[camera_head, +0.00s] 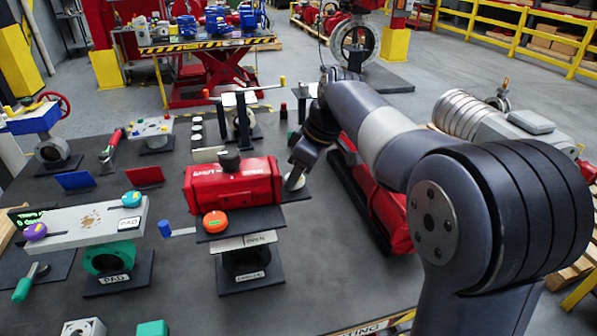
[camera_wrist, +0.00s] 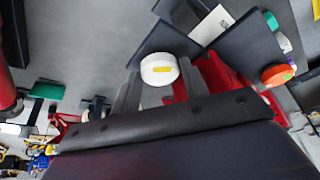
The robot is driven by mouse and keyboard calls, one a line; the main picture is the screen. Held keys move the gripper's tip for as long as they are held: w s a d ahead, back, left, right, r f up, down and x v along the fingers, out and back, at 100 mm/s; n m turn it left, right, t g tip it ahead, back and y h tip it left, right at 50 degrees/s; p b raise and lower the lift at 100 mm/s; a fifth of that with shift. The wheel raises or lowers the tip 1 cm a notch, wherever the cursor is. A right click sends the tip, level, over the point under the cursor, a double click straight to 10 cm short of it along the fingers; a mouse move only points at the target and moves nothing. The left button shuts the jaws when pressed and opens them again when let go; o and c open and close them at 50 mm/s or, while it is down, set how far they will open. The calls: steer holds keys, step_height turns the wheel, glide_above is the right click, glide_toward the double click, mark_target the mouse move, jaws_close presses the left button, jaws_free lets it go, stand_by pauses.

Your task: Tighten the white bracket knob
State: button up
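In the head view my gripper (camera_head: 297,176) points down just right of the red actuator (camera_head: 234,186). The knob is mostly hidden there by the gripper and the actuator.
An orange knob (camera_head: 215,221) sits on the actuator's front plate. A bracket with a purple knob (camera_head: 35,231) and a teal knob (camera_head: 131,198) stands at left. A long red part (camera_head: 385,205) lies under my arm. The table's front middle (camera_head: 330,280) is clear.

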steer(key=o, duration=0.4)
steer(key=shift+c, duration=0.2)
steer(key=shift+n, duration=0.3)
